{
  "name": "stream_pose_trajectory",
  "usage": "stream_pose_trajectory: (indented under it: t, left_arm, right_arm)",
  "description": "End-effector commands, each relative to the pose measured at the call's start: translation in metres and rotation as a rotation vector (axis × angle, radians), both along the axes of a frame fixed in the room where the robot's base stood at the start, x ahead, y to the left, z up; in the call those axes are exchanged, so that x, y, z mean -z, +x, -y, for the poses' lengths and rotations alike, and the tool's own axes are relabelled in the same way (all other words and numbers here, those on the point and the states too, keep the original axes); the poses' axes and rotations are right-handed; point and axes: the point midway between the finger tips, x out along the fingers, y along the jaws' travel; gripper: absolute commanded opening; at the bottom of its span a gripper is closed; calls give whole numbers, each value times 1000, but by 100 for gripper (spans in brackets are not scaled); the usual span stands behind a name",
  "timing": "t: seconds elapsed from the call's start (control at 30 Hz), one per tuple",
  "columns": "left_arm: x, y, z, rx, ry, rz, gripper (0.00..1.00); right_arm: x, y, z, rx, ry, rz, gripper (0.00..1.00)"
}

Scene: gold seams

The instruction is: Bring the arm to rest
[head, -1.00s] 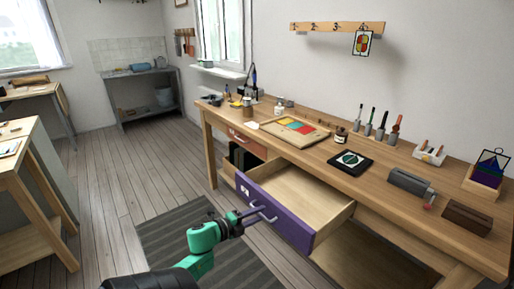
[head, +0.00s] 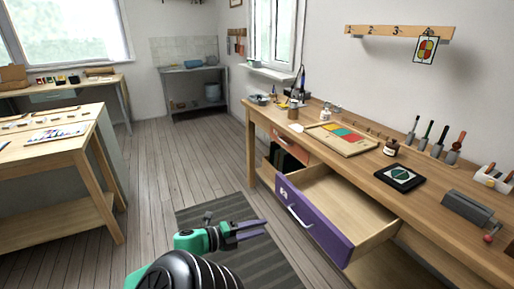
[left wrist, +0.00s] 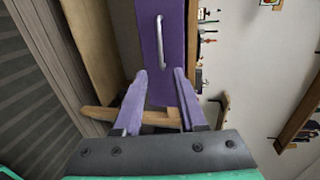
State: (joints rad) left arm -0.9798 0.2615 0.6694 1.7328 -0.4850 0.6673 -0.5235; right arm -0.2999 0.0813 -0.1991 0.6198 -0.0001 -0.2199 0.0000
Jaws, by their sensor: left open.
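My left gripper (head: 252,230) is open and empty in the head view, in front of the workbench and over the striped mat. Its two purple fingers point to the right, a little short of the purple drawer (head: 318,220). The left wrist view shows the two fingers (left wrist: 160,95) spread apart, with the drawer's purple front (left wrist: 177,70) and silver handle (left wrist: 160,42) beyond them. The handle (head: 299,216) is clear of the fingers. The drawer is pulled out and looks empty inside. My right gripper is in neither view.
The wooden workbench (head: 345,170) runs along the right wall, holding a tray of coloured tiles (head: 342,139), a dark framed tile (head: 400,177) and upright tools. Another table (head: 40,150) stands at left. The striped mat (head: 215,215) and plank floor between are clear.

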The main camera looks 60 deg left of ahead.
Motion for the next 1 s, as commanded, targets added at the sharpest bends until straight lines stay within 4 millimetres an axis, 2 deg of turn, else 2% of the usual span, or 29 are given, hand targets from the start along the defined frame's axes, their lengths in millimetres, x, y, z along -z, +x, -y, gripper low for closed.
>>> stream_pose_trajectory:
  t: [0.63,0.7,0.77,0.83,0.87,0.93,1.0]
  left_arm:
    - [0,-2,0,0,-1,0,41]
    - [6,-2,-2,-20,-24,-8,41]
    - [25,-5,-6,-74,-87,-29,41]
    - [66,-12,-10,-182,-221,-82,41]
    - [90,-16,-9,-238,-291,-113,41]
    - [152,-28,4,-375,-470,-209,41]
    - [212,-42,30,-501,-632,-322,41]
  right_arm:
    - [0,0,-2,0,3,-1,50]
    - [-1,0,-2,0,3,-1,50]
    - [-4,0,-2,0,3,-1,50]
    - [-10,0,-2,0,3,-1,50]
    - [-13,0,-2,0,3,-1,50]
    - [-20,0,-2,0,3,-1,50]
    - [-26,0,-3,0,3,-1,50]
